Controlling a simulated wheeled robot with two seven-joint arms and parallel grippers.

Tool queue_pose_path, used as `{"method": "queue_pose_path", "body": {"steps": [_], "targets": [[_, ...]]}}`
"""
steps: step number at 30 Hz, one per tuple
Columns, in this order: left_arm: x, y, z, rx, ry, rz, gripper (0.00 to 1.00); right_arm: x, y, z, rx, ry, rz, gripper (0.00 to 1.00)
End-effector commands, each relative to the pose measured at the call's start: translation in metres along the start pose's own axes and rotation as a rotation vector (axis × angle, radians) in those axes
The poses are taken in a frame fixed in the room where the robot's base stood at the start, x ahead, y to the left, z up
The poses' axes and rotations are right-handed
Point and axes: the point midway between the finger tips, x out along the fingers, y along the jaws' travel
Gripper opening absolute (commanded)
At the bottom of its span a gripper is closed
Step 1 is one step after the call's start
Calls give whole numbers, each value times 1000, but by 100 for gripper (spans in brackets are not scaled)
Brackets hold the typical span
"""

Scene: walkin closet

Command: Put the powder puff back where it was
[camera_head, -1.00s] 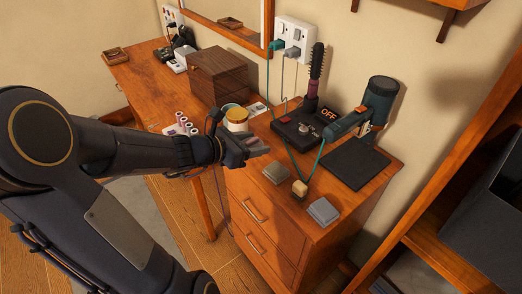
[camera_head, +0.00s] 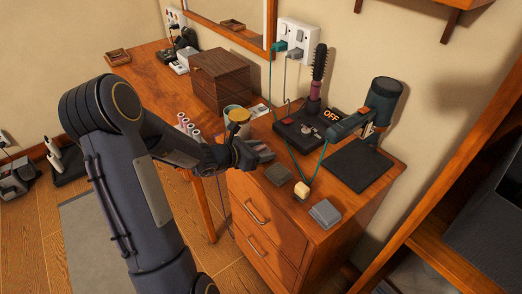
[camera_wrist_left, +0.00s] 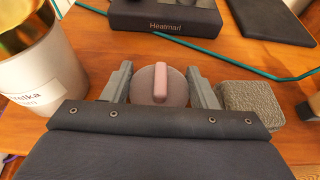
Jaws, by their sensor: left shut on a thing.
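The powder puff (camera_wrist_left: 160,85) is a round mauve-grey disc with a pink bar handle on top. In the left wrist view it sits between the two fingers of my left gripper (camera_wrist_left: 162,88), which is shut on it. In the head view my left gripper (camera_head: 262,152) is at the near-left edge of the wooden drawer cabinet top (camera_head: 345,205). The puff is mostly hidden there. I cannot tell whether the puff touches the wood. My right gripper is not in view.
A white jar with a gold inside (camera_wrist_left: 30,80) stands close left of the gripper. A rough grey block (camera_wrist_left: 252,105) is close right. A grey pad (camera_head: 324,212) lies near the front corner.

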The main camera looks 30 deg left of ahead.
Motion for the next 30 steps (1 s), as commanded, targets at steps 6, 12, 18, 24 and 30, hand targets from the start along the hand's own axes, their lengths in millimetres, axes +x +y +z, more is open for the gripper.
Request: {"method": "queue_pose_path", "body": {"steps": [6,12,18,24,30], "targets": [[1,0,-2,0,0,0,32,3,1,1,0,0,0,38],[1,0,-3,0,1,0,68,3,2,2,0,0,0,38],[1,0,-3,0,1,0,74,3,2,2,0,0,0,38],[-1,0,2,0,1,0,74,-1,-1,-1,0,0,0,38],[-31,1,1,2,1,5,74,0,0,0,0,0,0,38]]}}
